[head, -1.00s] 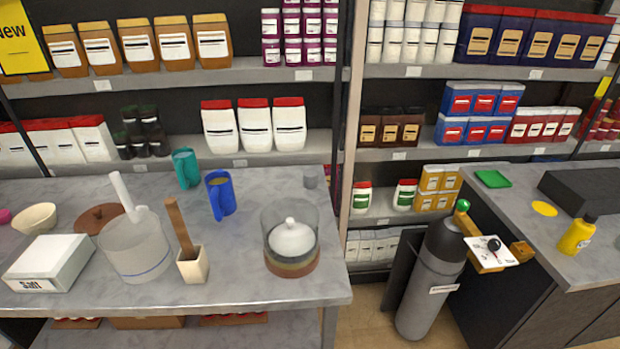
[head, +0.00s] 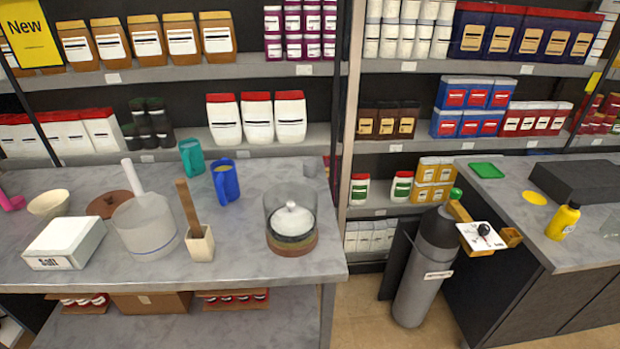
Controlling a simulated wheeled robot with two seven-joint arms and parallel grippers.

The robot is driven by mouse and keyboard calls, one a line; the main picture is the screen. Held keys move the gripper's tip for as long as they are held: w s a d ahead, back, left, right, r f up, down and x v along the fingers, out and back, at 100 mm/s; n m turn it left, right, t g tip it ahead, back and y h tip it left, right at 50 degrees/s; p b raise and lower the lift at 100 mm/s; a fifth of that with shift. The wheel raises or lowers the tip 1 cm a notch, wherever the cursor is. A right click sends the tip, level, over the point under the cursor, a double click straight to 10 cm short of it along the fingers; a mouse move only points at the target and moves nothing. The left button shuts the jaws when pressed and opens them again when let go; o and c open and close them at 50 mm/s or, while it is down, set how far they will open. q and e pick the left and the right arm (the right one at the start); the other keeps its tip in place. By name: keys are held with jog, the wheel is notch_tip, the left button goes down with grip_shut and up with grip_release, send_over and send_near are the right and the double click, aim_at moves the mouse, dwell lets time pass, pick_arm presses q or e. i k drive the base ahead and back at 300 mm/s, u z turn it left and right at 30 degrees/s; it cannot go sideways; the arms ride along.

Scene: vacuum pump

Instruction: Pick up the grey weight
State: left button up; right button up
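A small grey cylinder, which looks like the grey weight (head: 309,167), stands near the back right corner of the left grey table (head: 120,283). It is small in the picture, so its details are hard to tell. A clear glass jar (head: 310,205) with a white knobbed lid (head: 292,219) inside stands in front of it and a little to its left. Neither of my grippers is in view.
Left of the weight on the table are a blue mug (head: 224,182), a teal mug (head: 191,157), a beige holder (head: 200,246), a clear vessel (head: 146,232) and a salt box (head: 64,243). A gas cylinder (head: 422,285) stands in the gap before the right counter (head: 522,240).

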aim_at(309, 165)
jog(key=k, duration=1.1)
jog(key=z, duration=0.6)
jog(key=i, duration=0.55)
jog(key=z, duration=1.2)
jog(key=i, duration=1.6)
jog(key=u, duration=1)
jog(key=i, duration=0.65)
jog(key=u, duration=0.75)
